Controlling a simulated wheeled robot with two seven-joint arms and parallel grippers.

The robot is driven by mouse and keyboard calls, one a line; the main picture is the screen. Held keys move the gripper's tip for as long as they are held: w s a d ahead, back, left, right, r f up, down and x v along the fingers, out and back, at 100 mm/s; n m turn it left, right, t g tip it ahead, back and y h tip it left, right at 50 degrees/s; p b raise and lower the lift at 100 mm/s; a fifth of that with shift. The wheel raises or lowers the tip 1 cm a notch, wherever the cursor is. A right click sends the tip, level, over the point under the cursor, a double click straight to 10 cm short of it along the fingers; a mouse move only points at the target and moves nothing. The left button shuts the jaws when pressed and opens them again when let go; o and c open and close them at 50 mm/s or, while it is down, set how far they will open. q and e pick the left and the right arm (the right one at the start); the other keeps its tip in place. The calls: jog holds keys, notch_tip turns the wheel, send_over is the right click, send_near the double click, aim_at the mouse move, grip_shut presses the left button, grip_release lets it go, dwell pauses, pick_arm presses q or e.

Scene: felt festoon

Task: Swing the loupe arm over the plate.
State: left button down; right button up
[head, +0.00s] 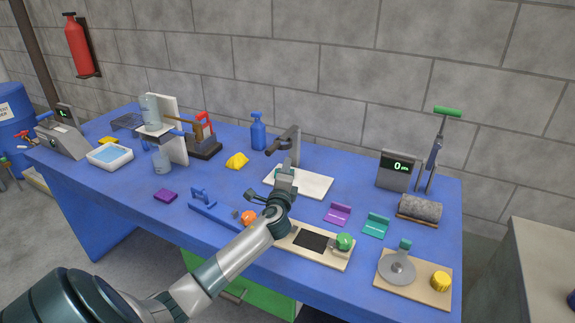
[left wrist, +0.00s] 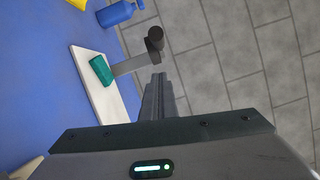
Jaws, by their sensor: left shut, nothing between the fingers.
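A white plate (head: 315,184) lies near the middle of the blue table. A dark loupe arm (head: 284,140) at the post's top reaches left and toward me, ending in a dark cylinder. My left gripper (head: 287,168) is shut and empty, in front of the post and over the plate in the picture. In the left wrist view the plate (left wrist: 102,98) carries a green block (left wrist: 101,70), and the black loupe end (left wrist: 154,38) shows ahead of the shut fingers (left wrist: 158,84). My right gripper is out of view.
A blue bottle (head: 258,133) and a yellow piece (head: 237,161) are left of the post. A board with a dark square (head: 314,240) and a green knob (head: 344,241) lies in front. A display box (head: 396,170) stands right. Bare blue table lies right of the plate.

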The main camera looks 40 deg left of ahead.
pick_arm(q)
jog(key=b+v, duration=0.1)
jog(key=v, duration=0.6)
jog(key=shift+s+b, duration=0.3)
jog(key=shift+s, duration=0.1)
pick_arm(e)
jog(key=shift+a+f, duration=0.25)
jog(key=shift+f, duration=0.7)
pick_arm(q)
jog(key=shift+a, duration=0.1)
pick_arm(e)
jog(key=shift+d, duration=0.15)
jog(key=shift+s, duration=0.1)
